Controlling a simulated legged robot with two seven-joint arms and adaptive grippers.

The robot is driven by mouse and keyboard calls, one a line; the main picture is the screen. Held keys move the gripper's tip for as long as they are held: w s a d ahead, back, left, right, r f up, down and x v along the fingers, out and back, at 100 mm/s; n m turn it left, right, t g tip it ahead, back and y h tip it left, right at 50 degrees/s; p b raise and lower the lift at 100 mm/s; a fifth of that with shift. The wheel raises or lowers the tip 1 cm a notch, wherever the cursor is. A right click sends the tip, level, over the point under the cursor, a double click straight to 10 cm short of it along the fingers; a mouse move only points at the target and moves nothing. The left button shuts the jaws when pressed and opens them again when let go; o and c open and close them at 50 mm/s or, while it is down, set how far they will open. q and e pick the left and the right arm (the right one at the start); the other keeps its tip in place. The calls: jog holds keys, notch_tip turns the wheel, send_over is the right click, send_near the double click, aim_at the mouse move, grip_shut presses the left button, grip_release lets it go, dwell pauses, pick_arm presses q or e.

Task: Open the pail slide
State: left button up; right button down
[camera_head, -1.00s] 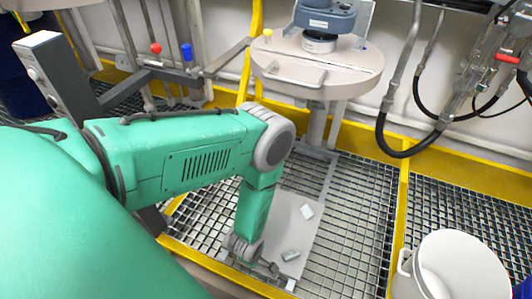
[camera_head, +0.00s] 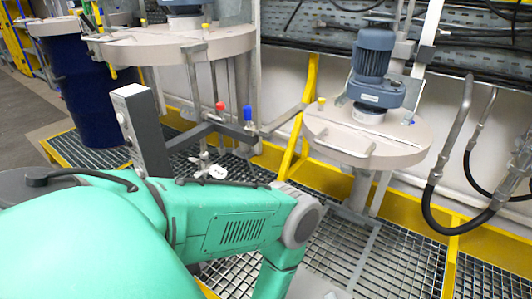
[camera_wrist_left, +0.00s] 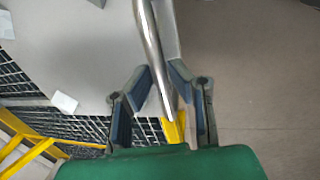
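In the left wrist view my left gripper (camera_wrist_left: 160,68) has its two dark fingers apart, one on each side of a shiny metal bar (camera_wrist_left: 153,40). The bar runs down between the fingers, and I cannot tell whether either finger touches it. A flat grey panel (camera_wrist_left: 85,50) lies left of the bar, with a small white block (camera_wrist_left: 65,102) at its edge. I cannot tell for certain which part is the pail slide. In the head view a grey plate (camera_head: 315,286) shows at the bottom edge. My left gripper is below that view. My right gripper shows in neither view.
Steel grating (camera_head: 395,262) with yellow edging covers the floor. A drum lid with a blue motor (camera_head: 373,62) stands at the back right. A control box (camera_head: 140,128) and a dark blue drum (camera_head: 90,85) are at left. Black hoses (camera_head: 428,205) hang at right.

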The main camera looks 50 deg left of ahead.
pick_arm(q)
jog(key=shift+o, duration=0.6)
jog(key=shift+a, duration=0.1)
jog(key=shift+r, duration=0.15)
notch_tip(320, 180, up, 11)
jog(key=s, duration=0.2)
jog(key=shift+d+r, duration=0.15)
jog(key=shift+d, duration=0.2)
